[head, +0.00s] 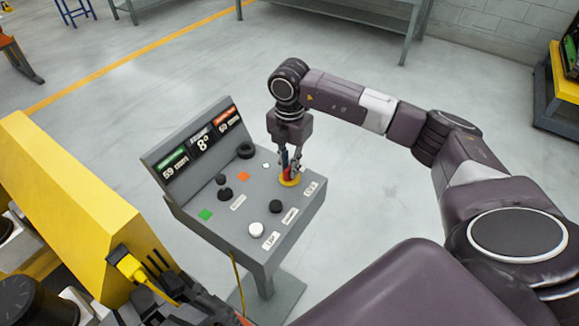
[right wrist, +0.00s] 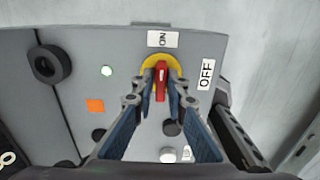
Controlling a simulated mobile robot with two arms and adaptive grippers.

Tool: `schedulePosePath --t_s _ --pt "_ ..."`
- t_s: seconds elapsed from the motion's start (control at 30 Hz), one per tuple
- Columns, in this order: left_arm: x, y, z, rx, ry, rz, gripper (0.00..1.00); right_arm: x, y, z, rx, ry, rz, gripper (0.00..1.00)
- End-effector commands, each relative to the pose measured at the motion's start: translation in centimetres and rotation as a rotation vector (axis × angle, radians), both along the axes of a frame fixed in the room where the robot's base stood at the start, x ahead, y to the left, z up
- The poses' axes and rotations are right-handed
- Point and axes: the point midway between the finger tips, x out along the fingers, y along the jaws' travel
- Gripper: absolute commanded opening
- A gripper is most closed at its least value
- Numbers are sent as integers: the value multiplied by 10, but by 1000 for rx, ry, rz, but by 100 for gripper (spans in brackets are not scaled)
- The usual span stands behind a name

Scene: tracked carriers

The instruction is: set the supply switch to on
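The supply switch has a red handle (right wrist: 161,84) on a yellow round plate (right wrist: 149,64), on the grey control panel (head: 232,224). In the right wrist view the handle is in line with the ON label (right wrist: 163,39). The OFF label (right wrist: 207,74) is to the right. My right gripper (head: 289,172) points down over the switch; in the right wrist view its fingertips (right wrist: 161,78) are close on both sides of the handle and look shut on it. My left gripper (head: 185,303) is partly visible at the bottom left, and its fingers are not clear.
The panel has a tilted display (head: 192,147), black knobs (head: 225,193), a black button (head: 275,206) and a white button (head: 256,229). A yellow machine (head: 75,195) with a yellow plug (head: 130,268) and cable stands close at left. Floor behind the panel is clear.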

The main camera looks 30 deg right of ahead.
Motion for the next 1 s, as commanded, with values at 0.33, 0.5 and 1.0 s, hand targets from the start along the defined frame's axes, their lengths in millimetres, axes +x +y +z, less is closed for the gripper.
schedulePosePath --t_s 0.33,0.5,1.0 --pt "0 1 0 1 0 1 40 -1 0 -1 1 4 2 26" --pt "-1 1 0 1 1 1 40 0 0 11 1 0 2 26" --pt "0 0 0 0 0 0 40 0 0 106 0 0 1 26"
